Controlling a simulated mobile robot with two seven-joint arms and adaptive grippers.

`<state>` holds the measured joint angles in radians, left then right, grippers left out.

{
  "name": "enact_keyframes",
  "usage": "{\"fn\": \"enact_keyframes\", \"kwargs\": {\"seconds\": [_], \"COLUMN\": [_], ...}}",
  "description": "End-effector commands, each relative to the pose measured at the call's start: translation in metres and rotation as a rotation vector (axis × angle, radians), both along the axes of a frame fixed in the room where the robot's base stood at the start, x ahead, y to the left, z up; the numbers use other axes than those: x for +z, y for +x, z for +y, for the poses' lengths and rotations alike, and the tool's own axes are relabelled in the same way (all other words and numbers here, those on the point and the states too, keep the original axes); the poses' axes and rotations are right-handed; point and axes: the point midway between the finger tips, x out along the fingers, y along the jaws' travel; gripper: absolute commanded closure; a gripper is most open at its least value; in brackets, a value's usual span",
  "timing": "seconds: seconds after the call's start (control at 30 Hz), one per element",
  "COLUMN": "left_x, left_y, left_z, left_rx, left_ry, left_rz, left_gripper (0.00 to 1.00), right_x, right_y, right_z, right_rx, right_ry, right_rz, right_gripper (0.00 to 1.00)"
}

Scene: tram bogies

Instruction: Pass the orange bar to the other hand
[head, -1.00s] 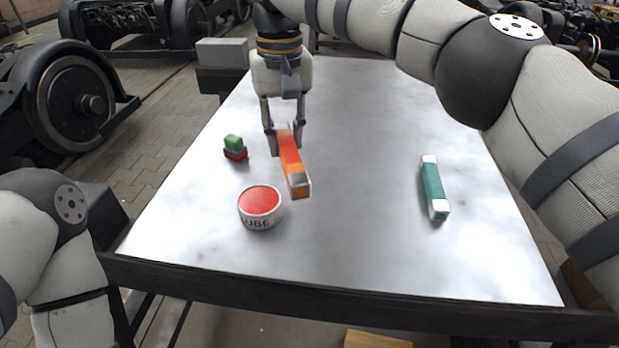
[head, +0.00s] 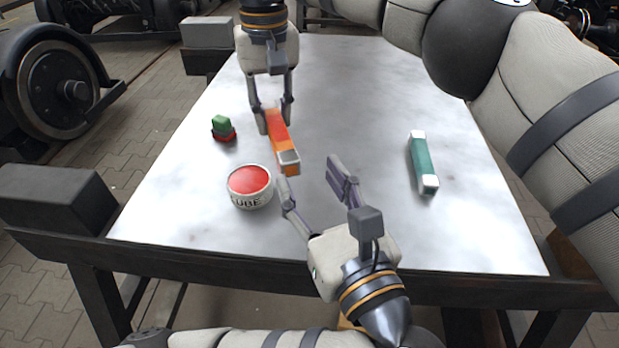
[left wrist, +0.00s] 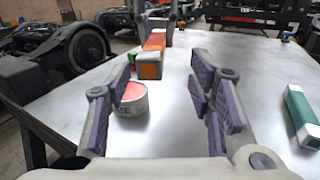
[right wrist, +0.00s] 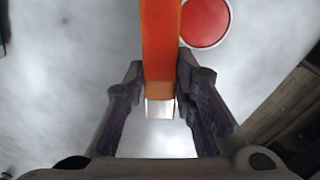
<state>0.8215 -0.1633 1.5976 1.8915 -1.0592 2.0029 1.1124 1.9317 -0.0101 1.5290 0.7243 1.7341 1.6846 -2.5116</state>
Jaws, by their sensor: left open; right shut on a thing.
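The orange bar (head: 279,135) has pale ends and is held above the table by my right gripper (head: 275,120), which is shut on its far part. Its near end points toward my left gripper (head: 309,172). My left gripper is open and empty, with its fingers spread just short of that end. In the left wrist view the bar (left wrist: 152,58) lies ahead, between the lines of the fingers and beyond their tips. In the right wrist view the bar (right wrist: 160,45) runs between the right fingers.
A round tin with a red top (head: 250,184) stands close left of my left gripper. A green block on a red one (head: 222,128) sits at the left. A teal bar with white ends (head: 424,165) lies at the right.

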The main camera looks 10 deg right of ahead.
Motion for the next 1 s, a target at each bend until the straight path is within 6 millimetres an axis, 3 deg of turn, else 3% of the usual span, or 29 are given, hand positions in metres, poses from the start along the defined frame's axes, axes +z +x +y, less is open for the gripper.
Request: {"fn": "enact_keyframes", "kwargs": {"seconds": [0.13,0.4,0.53,0.7,0.93,1.0], "left_x": [0.001,0.001,0.0,0.0,0.0,0.0], "left_y": [0.019,0.082,0.104,0.117,0.118,0.118], "left_z": [0.008,0.021,0.024,0.027,0.026,0.026], "left_rx": [0.021,0.022,0.018,0.016,0.014,0.014], "left_ry": [-0.021,-0.017,-0.019,-0.019,-0.018,-0.018], "left_rz": [0.002,0.004,0.005,0.005,0.005,0.005], "left_gripper": [0.52,0.52,0.52,0.52,0.52,0.65], "right_x": [0.0,0.0,0.0,0.0,0.0,0.0], "right_y": [0.0,0.0,0.0,0.0,0.0,0.0], "right_z": [0.0,0.0,0.0,0.0,0.0,0.0], "right_rx": [0.0,0.0,0.0,0.0,0.0,0.0], "right_ry": [0.0,0.0,0.0,0.0,0.0,0.0], "right_rz": [-0.001,-0.001,-0.001,-0.001,-0.001,-0.001], "right_gripper": [1.0,1.0,1.0,1.0,1.0,1.0]}}
